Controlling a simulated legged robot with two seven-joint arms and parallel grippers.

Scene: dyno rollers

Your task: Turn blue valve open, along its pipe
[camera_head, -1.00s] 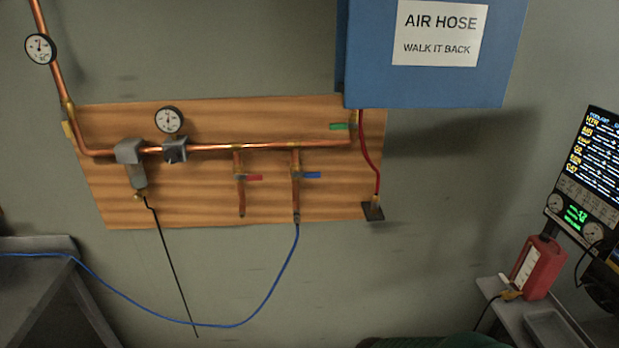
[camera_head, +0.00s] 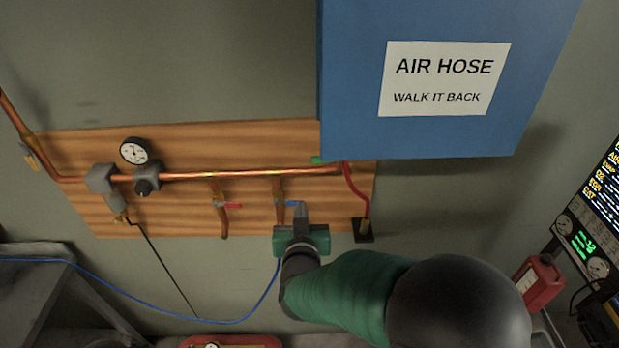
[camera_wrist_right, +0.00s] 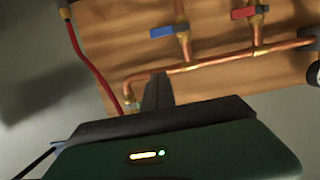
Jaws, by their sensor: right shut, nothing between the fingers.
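The blue valve handle (camera_head: 294,204) sits on the right-hand vertical copper drop pipe (camera_head: 278,186) on the wooden board. In the right wrist view the blue handle (camera_wrist_right: 163,32) sticks out sideways, across its pipe (camera_wrist_right: 181,22). My right gripper (camera_head: 300,213) is in front of the board at the handle's lower right and hides the lower part of that pipe. In the wrist view its shut fingers (camera_wrist_right: 157,90) hold nothing and appear apart from the blue handle. I cannot tell their exact depth from the board. My left gripper is not in view.
A red valve handle (camera_head: 232,205) is on the neighbouring drop pipe. A horizontal copper pipe (camera_head: 200,176) runs above both. A blue box (camera_head: 350,90) overhangs the upper right. A red hose (camera_head: 356,190) hangs right of my gripper; a blue hose (camera_head: 265,295) hangs below.

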